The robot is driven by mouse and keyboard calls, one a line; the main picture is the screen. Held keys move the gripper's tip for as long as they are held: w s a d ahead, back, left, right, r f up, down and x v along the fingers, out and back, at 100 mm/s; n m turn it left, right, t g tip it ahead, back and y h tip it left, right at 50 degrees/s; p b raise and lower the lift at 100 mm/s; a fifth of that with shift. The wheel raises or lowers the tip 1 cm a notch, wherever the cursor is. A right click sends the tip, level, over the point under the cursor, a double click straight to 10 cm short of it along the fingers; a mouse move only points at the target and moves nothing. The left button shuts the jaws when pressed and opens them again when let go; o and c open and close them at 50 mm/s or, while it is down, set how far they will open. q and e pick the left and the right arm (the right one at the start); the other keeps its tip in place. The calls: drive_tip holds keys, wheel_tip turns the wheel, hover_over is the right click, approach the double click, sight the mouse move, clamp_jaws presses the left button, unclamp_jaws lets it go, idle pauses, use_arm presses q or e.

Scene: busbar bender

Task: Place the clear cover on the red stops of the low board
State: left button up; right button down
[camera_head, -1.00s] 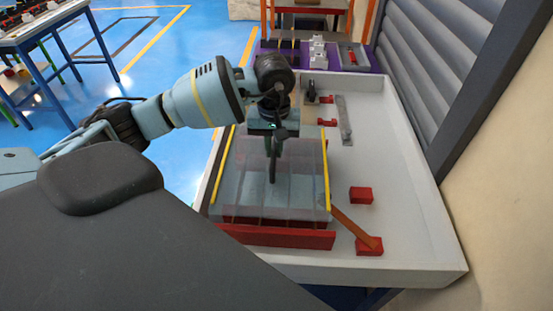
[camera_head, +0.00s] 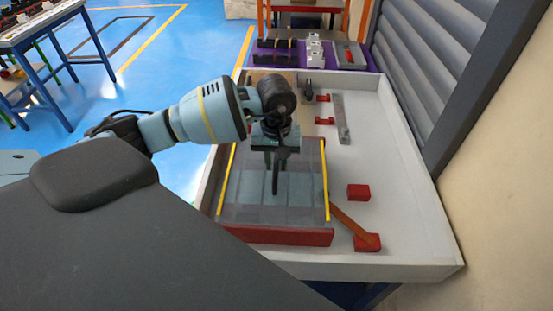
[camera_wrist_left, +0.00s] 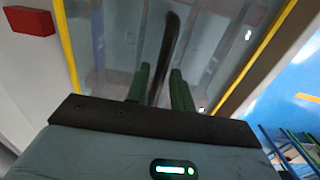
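The clear cover (camera_head: 300,187) has yellow side edges and a dark bar handle (camera_head: 276,182) on top. It lies about level over the low board, its near edge just behind a red front strip (camera_head: 280,236). My left gripper (camera_head: 276,163) is above the cover, pointing down, its green fingers on either side of the handle. In the left wrist view the handle (camera_wrist_left: 169,42) runs between the fingertips (camera_wrist_left: 160,72), with narrow gaps showing, so the fingers look open around it. My right gripper is not in view.
Red blocks (camera_head: 358,192) and (camera_head: 367,242) sit on the white bench (camera_head: 410,225) right of the cover, with an orange-brown strip (camera_head: 349,220) beside them. A grey bar (camera_head: 341,118) lies farther back. A purple tray (camera_head: 346,57) stands behind. The bench's right side is clear.

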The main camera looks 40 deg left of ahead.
sight(276, 164)
use_arm(q)
drive_tip(key=shift+o, duration=0.8)
drive_tip(key=shift+r, duration=0.3)
wheel_tip(276, 164, up, 12)
drive_tip(key=shift+f, duration=0.1)
